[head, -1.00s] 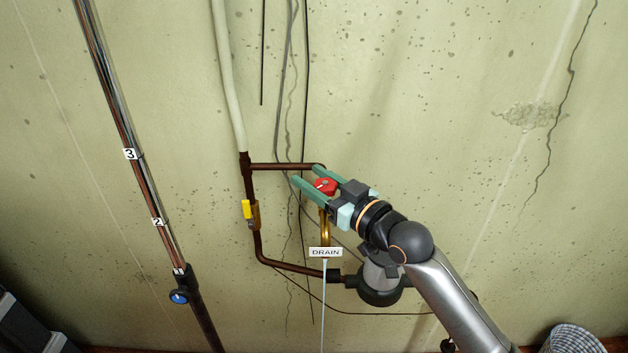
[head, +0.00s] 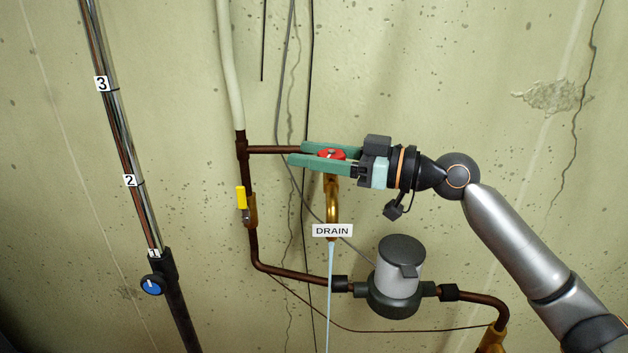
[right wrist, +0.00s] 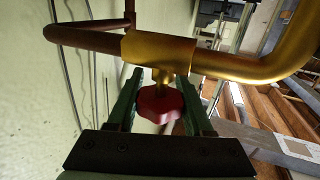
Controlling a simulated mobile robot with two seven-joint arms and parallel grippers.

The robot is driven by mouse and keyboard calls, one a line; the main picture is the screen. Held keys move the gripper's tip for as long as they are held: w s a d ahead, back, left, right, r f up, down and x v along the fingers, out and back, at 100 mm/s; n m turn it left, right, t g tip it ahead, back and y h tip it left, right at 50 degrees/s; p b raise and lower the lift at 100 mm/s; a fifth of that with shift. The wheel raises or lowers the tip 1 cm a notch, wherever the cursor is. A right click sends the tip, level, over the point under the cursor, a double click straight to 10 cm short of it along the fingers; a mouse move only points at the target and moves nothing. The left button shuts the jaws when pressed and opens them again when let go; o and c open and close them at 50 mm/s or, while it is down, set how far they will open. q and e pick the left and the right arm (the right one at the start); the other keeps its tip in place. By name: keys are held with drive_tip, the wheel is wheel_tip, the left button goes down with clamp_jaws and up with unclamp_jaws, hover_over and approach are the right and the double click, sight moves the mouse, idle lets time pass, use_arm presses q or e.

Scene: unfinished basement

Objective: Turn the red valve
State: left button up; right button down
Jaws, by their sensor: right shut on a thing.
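The red valve (head: 332,154) is a small round lobed handle at the right end of a short brown pipe, above the brass drain spout (head: 333,195). It also shows in the right wrist view (right wrist: 158,104), below the brass valve body (right wrist: 160,50). My right gripper (head: 298,153) comes from the right with its green fingers pointing left, one on each side of the handle. In the right wrist view my right gripper (right wrist: 157,88) is shut on the red handle. A pale blue stream (head: 330,290) runs down below the DRAIN label (head: 332,230). My left gripper is not in view.
A yellow lever (head: 241,197) is on the vertical pipe to the left. A grey meter (head: 400,265) sits on the lower pipe, below my right arm. A blue knob (head: 152,285) is on a pole farther left.

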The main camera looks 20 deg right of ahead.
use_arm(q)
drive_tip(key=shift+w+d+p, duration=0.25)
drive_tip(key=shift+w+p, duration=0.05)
use_arm(e)
drive_tip(key=s+n+g, duration=0.1)
drive_tip(key=n+g, duration=0.2)
drive_tip(key=g, duration=0.2)
drive_tip(key=n+g+y, duration=0.1)
drive_tip(key=n+g, duration=0.3)
drive_tip(key=g, duration=0.1)
drive_tip(key=s+n+g+y, duration=0.1)
drive_tip(key=n+g, duration=0.2)
drive_tip(key=g, duration=0.3)
drive_tip(key=shift+s+a+n, duration=0.2)
drive_tip(key=shift+s+n, duration=0.15)
drive_tip(key=shift+n, duration=0.05)
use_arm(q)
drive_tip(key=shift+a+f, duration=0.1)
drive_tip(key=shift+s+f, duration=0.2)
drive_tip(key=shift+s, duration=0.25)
